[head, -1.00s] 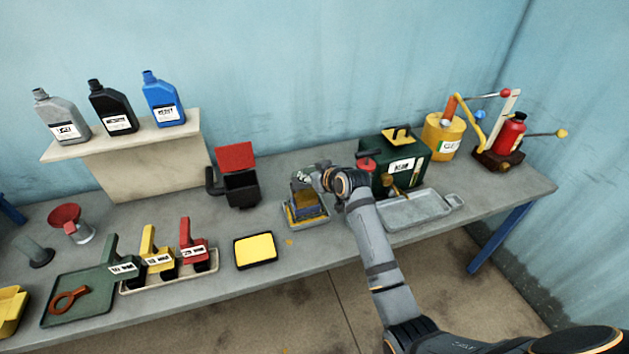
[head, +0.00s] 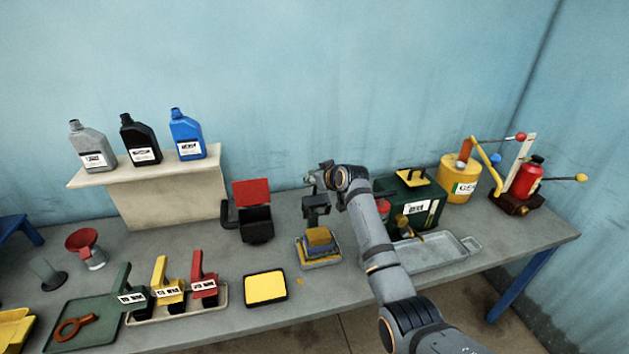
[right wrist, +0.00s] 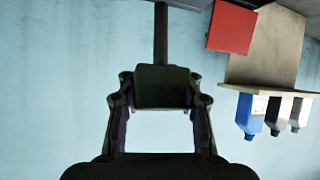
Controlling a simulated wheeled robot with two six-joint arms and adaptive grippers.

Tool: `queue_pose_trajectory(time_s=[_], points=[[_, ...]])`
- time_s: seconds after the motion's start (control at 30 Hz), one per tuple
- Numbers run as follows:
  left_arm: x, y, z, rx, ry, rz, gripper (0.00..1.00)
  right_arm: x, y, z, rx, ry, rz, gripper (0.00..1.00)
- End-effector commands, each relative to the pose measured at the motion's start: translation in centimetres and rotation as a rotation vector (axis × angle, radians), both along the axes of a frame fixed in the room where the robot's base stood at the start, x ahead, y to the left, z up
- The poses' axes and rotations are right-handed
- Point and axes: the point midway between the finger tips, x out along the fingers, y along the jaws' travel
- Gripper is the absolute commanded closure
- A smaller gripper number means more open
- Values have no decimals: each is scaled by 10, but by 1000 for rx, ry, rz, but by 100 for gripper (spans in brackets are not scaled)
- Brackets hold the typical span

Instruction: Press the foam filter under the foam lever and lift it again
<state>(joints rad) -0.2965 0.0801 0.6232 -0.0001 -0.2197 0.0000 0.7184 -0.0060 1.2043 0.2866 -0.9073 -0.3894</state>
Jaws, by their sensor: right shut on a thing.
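A yellow foam block, which looks like the foam filter (head: 319,235), sits with a blue part in a small light tray (head: 321,262) near the bench's middle. My right gripper (head: 316,190) is raised above and behind it, apart from the foam. In the right wrist view its fingers (right wrist: 160,100) are shut on a dark block with a dark rod, which looks like the grip of the foam lever (right wrist: 161,87). In the head view, the dark lever part (head: 316,206) stands up over the tray. Its lower end is hard to make out. My left gripper is not in view.
A black box with a red lid (head: 253,220) stands left of the tray; a yellow pad (head: 265,287) lies front left. A dark green canister (head: 414,205) and grey metal tray (head: 435,250) are close to the right of my arm. Bottles stand on a back shelf.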

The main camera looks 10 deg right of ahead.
Motion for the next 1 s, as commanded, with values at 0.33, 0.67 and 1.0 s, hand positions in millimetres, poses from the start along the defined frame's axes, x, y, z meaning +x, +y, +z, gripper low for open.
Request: queue_pose_trajectory(time_s=[0.33,0.67,1.0], points=[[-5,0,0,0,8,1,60,4,-3,12,-4,-25,-5,100],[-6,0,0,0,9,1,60,3,-2,9,-3,-19,-4,41],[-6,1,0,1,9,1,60,0,-2,6,-1,-11,-3,41]])
